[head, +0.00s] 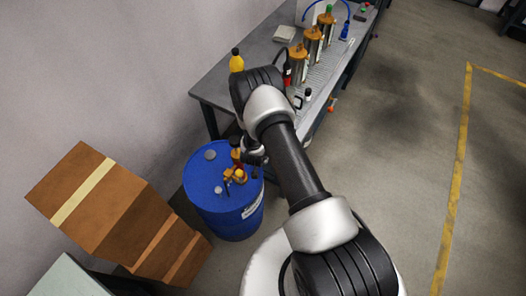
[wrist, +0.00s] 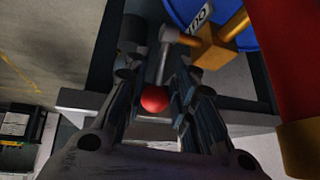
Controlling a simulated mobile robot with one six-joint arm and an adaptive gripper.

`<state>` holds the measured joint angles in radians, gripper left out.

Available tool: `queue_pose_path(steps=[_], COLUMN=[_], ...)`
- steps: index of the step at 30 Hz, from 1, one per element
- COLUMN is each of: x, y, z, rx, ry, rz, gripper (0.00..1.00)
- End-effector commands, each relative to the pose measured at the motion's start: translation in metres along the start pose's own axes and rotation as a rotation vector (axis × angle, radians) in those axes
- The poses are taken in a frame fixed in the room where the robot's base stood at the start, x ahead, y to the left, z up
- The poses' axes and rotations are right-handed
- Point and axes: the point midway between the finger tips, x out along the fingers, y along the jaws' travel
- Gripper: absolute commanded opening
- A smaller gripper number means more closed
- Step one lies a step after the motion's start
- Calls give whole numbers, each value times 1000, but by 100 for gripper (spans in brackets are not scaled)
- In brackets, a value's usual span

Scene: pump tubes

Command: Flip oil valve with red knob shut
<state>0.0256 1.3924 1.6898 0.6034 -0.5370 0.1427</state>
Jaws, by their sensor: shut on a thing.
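The oil valve shows in the wrist view as a brass body (wrist: 212,45) with a grey metal lever (wrist: 163,65) that ends in a red knob (wrist: 155,99). My gripper (wrist: 156,80) has its two dark fingers on either side of the lever and red knob, shut on the knob. The lever runs from the knob up toward the valve body. In the head view, brass fittings (head: 236,175) stand on top of the blue drum (head: 226,218). My gripper (head: 252,156) is beside them, partly hidden by my arm. The red knob cannot be made out there.
A large red cylinder (wrist: 284,60) stands close to my gripper's right in the wrist view. Cardboard boxes (head: 105,205) are left of the drum. A workbench (head: 262,50) behind holds several pump tubes (head: 298,62) and a yellow bottle (head: 236,62). The floor at right is clear.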

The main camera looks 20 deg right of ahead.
Motion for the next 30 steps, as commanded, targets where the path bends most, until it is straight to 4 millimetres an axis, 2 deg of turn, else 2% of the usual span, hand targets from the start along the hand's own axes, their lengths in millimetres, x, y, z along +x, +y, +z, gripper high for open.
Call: queue_pose_path(steps=[12, 29, 30], x=[-6, -9, -9], y=[-3, -3, -3], z=[9, 8, 8], rx=[-39, -44, -43], ry=[196, 226, 226], rz=[12, 15, 15], gripper=[0, 0, 26])
